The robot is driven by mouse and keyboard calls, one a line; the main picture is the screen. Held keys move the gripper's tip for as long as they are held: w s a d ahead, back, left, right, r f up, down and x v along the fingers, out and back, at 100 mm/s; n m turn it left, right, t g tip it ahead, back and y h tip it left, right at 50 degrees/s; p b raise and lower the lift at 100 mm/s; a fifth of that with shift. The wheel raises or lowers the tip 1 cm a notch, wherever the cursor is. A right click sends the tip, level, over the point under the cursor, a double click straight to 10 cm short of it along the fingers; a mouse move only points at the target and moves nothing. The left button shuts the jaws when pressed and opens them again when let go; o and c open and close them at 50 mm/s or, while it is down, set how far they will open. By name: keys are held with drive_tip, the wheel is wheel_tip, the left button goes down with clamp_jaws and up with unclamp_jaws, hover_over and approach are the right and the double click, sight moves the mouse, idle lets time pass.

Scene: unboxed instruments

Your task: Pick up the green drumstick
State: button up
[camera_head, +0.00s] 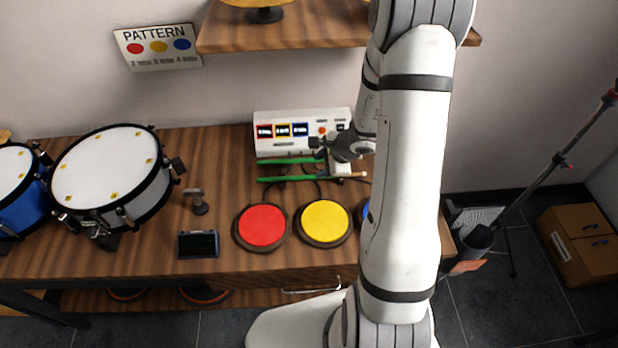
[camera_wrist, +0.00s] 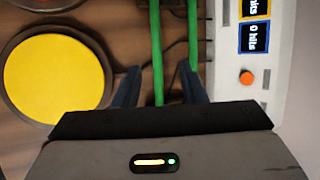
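Two green drumsticks lie side by side on the wooden table in front of the white control box; the near one (camera_head: 290,179) has a pale end to the right of my gripper, and the far one (camera_head: 285,161) lies closer to the box. My gripper (camera_head: 320,156) is over their right part. In the wrist view, my gripper (camera_wrist: 160,72) is open, with the near drumstick (camera_wrist: 156,50) showing between its fingers. The far drumstick (camera_wrist: 193,35) runs beside the right fingertip and is partly hidden by that finger. Contact with either stick cannot be told.
The control box (camera_head: 267,148) stands behind the sticks. Red (camera_head: 262,225) and yellow (camera_head: 324,220) pads lie in front, and a blue pad is mostly behind my arm. Dark cables run under the sticks. A drum (camera_head: 105,170) stands left; a shelf (camera_head: 300,35) hangs above.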

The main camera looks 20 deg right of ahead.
sight(305, 177)
drive_tip(key=x, duration=0.2)
drive_tip(key=shift+f, duration=0.5)
drive_tip(key=shift+a+x, duration=0.2)
drive_tip(key=shift+x, duration=1.15)
drive_tip(key=shift+a+x, duration=0.2)
drive_tip(key=shift+x, duration=1.2)
drive_tip(key=shift+s+r, duration=0.1)
drive_tip(key=shift+s, duration=0.05)
clamp_jaws()
